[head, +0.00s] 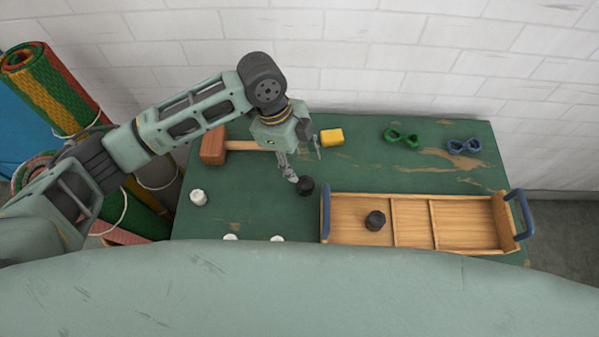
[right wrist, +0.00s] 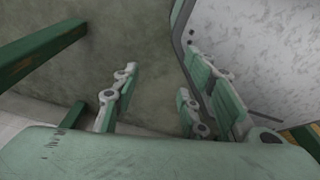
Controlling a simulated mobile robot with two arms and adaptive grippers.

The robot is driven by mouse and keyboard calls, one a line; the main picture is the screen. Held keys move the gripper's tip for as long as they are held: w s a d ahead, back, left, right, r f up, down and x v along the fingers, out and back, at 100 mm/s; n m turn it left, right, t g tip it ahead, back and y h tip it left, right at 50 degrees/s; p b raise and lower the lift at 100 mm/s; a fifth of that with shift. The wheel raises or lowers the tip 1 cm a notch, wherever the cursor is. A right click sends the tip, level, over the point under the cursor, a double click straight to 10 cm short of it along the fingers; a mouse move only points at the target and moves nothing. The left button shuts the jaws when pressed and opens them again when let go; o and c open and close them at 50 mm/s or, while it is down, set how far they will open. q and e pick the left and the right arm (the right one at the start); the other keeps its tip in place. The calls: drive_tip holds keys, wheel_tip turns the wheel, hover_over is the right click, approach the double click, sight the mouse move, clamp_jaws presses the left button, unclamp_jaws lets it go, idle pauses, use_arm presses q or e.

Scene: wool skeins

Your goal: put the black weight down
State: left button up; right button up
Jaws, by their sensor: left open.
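One black weight (head: 305,185) is on the green table, just left of the wooden tray (head: 412,234). A second black weight (head: 376,220) stands in the tray's left compartment. My left gripper (head: 305,168) is open, just above and behind the first weight in the head view. One fingertip appears close to that weight; whether they touch I cannot tell. Nothing shows between its fingers. My right gripper (right wrist: 160,88) shows in the right wrist view, its fingers apart and empty, over bare floor away from the tabletop.
A mallet (head: 213,145), a yellow block (head: 331,136), green (head: 401,137) and blue (head: 464,146) looped skeins lie along the back. White pieces (head: 198,197) are at the front left. The tray has blue end handles. Rolled mats (head: 50,90) stand left of the table.

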sight(304, 184)
use_arm(q)
drive_tip(key=f, duration=0.2)
drive_tip(key=s+f, duration=0.1)
drive_tip(key=shift+s+d+f+p, duration=0.15)
drive_tip(key=shift+d+f+p, duration=0.05)
drive_tip(key=shift+f+p, duration=0.15)
drive_tip(key=x, duration=0.4)
drive_tip(key=shift+s+r, duration=0.1)
drive_tip(key=c, duration=0.9)
clamp_jaws()
use_arm(e)
drive_tip(key=shift+s+a+r, duration=0.25)
drive_tip(key=shift+s+a, duration=0.1)
drive_tip(key=shift+s, duration=0.4)
drive_tip(key=shift+s+a+r, duration=0.25)
drive_tip(key=shift+s+a, duration=0.05)
drive_tip(key=shift+s, duration=0.4)
